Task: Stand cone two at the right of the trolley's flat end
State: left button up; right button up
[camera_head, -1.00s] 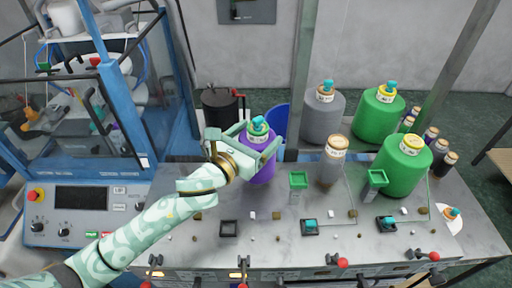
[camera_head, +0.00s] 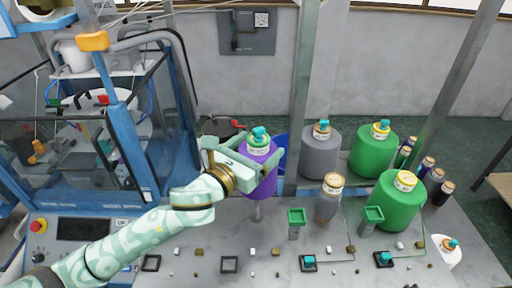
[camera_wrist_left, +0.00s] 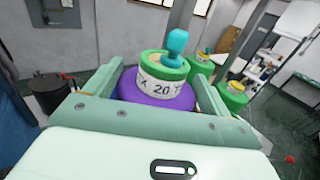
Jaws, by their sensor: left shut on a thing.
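My left gripper (camera_head: 258,166) is shut around the upper part of a purple cone (camera_head: 264,186), which looks upright. The cone has a green-and-white collar and a teal top piece. In the left wrist view the purple cone (camera_wrist_left: 125,90) sits between the fingers, and its white label reads about "20". A short pale post shows just under the cone, above the grey worktop (camera_head: 240,215), so the cone appears raised. I cannot tell which cone is numbered two, or which part is the trolley's flat end. My right gripper is not in view.
Grey (camera_head: 320,155) and green (camera_head: 373,152) cones stand behind; a larger green cone (camera_head: 397,203) stands at right. A brown-topped bottle (camera_head: 329,198) and green-topped posts (camera_head: 296,222) are close to the right. A blue-framed machine (camera_head: 120,130) fills the left.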

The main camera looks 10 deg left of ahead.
pick_arm(q)
notch_tip(320, 180, up, 3)
jog(key=shift+f+p, duration=0.1)
jog(key=shift+p, duration=0.65)
notch_tip(320, 180, up, 8)
